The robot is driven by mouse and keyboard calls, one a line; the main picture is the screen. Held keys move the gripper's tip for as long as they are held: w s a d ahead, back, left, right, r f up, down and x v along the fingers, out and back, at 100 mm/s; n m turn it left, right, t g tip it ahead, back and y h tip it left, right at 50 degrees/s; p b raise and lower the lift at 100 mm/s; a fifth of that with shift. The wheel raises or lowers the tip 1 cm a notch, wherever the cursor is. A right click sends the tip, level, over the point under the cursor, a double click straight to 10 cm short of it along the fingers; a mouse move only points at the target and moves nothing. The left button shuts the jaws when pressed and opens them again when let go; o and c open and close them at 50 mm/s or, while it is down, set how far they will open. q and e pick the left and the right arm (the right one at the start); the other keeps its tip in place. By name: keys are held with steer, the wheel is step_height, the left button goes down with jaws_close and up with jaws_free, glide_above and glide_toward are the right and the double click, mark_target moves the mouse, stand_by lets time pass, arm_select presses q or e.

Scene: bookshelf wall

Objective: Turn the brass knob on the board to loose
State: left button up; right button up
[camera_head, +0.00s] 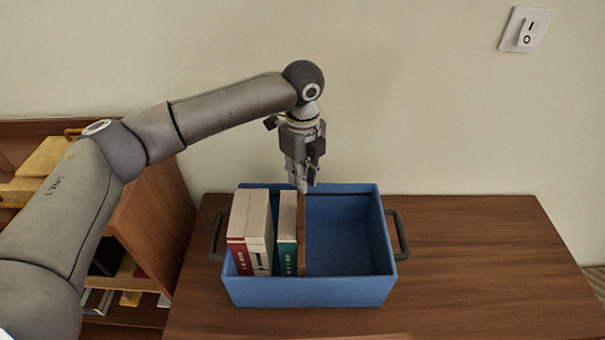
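No brass knob on a board can be made out in the head view. My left gripper (302,188) points down above the blue box (310,292), near the back ends of the books in it. Its fingertips look close together, but I cannot tell whether they are open or shut. The gripper hides a small part of the wall and of the box's back edge. My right gripper is not in view.
The blue box has dark side handles and holds upright books (288,235) on its left; its right half is empty. The wooden tabletop (480,260) is clear to the right. A bookshelf (150,225) stands left. A switch (526,30) is on the wall.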

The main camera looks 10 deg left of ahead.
arm_select(q)
steer(key=shift+s+f, duration=0.1)
steer(key=shift+f, duration=0.2)
jaws_close()
steer(key=shift+r+p, duration=0.1)
steer(key=shift+p, duration=0.4)
steer(key=n+p, duration=0.6)
steer(key=p, duration=0.2)
steer(key=shift+r, duration=0.2)
steer(key=shift+w+f+n+p, duration=0.1)
steer(key=shift+w+n+p, duration=0.05)
steer(key=shift+n+p, duration=0.7)
steer(key=shift+w+f+n+p, duration=0.1)
steer(key=shift+w+n+p, duration=0.05)
steer(key=shift+n+p, duration=0.7)
